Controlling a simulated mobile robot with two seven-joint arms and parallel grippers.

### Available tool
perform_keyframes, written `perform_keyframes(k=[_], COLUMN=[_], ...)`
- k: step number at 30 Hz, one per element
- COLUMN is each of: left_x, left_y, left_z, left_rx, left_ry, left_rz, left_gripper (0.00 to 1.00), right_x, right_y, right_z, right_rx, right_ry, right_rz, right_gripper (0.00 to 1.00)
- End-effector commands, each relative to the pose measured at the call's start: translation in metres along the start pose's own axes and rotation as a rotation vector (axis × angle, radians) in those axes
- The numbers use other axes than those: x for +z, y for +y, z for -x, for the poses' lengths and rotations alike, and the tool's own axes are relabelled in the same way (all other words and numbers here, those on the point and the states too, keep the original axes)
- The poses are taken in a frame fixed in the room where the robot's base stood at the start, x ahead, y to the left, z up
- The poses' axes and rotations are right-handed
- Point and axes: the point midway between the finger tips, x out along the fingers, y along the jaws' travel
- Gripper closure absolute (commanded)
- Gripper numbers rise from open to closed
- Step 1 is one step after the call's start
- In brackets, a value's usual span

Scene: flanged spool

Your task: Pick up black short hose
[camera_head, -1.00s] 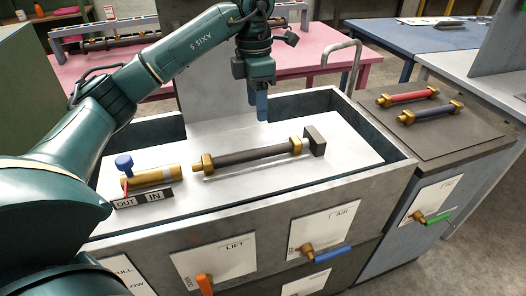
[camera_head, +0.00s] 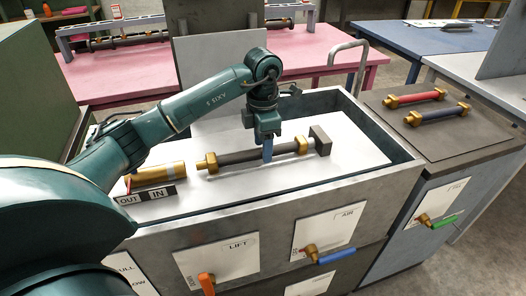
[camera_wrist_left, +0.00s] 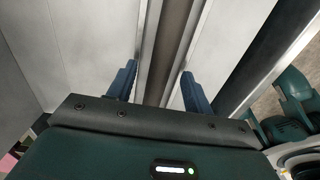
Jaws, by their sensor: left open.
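The black short hose (camera_head: 240,157) lies in the white-floored tray, with brass hex fittings at both ends. Its right end meets a dark grey block (camera_head: 320,140). My left gripper (camera_head: 267,152) points down at the hose's right half, its blue fingers low beside it. In the left wrist view the open fingers (camera_wrist_left: 158,88) stand either side of a dark brownish bar (camera_wrist_left: 172,50), which looks like the hose. Contact cannot be told. The right gripper is out of view.
A brass cylinder (camera_head: 156,174) with OUT and IN labels (camera_head: 157,193) lies left of the hose. Raised grey tray walls (camera_head: 385,170) surround it.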

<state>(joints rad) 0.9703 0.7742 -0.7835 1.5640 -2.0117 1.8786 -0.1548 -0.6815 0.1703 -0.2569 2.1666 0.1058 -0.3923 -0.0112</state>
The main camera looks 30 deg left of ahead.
Motion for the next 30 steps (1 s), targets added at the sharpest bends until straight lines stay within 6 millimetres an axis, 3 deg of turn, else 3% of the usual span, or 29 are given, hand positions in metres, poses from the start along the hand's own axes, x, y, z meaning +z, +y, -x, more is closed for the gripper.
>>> perform_keyframes(k=[8, 27, 30], left_x=[0.0000, -0.0001, -0.0001], left_y=[-0.0001, 0.0000, -0.0001], left_z=[-0.0048, -0.0044, -0.0044], left_rx=[0.000, 0.000, 0.000], left_ry=[0.000, 0.000, 0.000], left_rz=[-0.001, 0.000, 0.000], left_gripper=[0.49, 1.00, 1.00], right_x=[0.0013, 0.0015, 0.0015], right_y=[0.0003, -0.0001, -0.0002], right_z=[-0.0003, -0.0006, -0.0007], right_rx=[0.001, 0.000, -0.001], right_ry=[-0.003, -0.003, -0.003], right_rz=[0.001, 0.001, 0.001], right_gripper=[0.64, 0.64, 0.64])
